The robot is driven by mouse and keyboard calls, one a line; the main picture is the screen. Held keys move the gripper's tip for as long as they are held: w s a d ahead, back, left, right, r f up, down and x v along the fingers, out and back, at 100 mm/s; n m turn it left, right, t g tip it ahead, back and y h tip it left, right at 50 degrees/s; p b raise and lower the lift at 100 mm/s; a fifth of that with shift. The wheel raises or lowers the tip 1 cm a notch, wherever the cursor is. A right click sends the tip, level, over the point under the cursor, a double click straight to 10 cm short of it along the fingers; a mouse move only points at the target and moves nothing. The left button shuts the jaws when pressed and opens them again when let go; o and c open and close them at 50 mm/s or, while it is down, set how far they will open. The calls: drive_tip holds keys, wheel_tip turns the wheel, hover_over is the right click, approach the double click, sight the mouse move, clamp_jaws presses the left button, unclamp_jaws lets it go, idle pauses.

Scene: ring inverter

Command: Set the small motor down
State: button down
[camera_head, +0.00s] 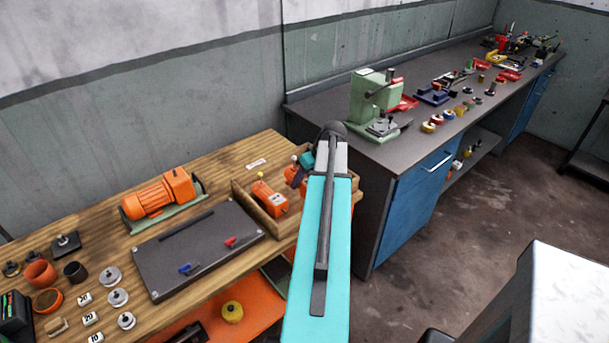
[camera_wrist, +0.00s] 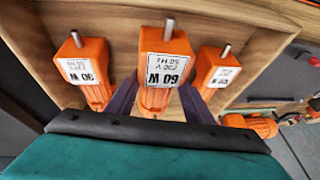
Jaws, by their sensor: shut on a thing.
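My gripper (camera_wrist: 159,100) shows in the wrist view with its dark purple fingers on both sides of a small orange motor (camera_wrist: 165,50). It is shut on this motor, which has a metal shaft and a white label that seems to read 60 W, upside down. The motor is over or in a wooden tray (camera_wrist: 235,12); whether it touches the tray floor I cannot tell. Similar orange motors stand to its left (camera_wrist: 88,50) and right (camera_wrist: 207,62). In the head view my gripper (camera_head: 298,175) is at the tray (camera_head: 240,195), and my arm hides part of it.
The tray stands at the right end of a wooden bench (camera_head: 215,160). Beside it lie a dark plate (camera_head: 190,240) and a larger orange motor (camera_head: 158,197). Small parts crowd the bench's left end. A dark counter (camera_head: 320,105) with a green press (camera_head: 368,100) stands behind my arm.

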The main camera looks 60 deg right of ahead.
idle(0.4)
drive_tip(key=shift+f+p, duration=0.5)
drive_tip(key=shift+f, duration=1.25)
drive_tip(key=c, duration=0.9)
unclamp_jaws()
drive_tip(key=shift+f, duration=0.1)
drive_tip(key=b+v, duration=0.2)
drive_tip(key=v, duration=0.9)
drive_tip(key=shift+s+r+b, duration=0.1)
drive_tip(key=shift+r+b, duration=0.1)
drive_tip(key=shift+b, duration=0.1)
drive_tip(key=shift+s+r, duration=0.1)
drive_tip(key=shift+r, duration=0.2)
drive_tip(key=shift+r, duration=0.1)
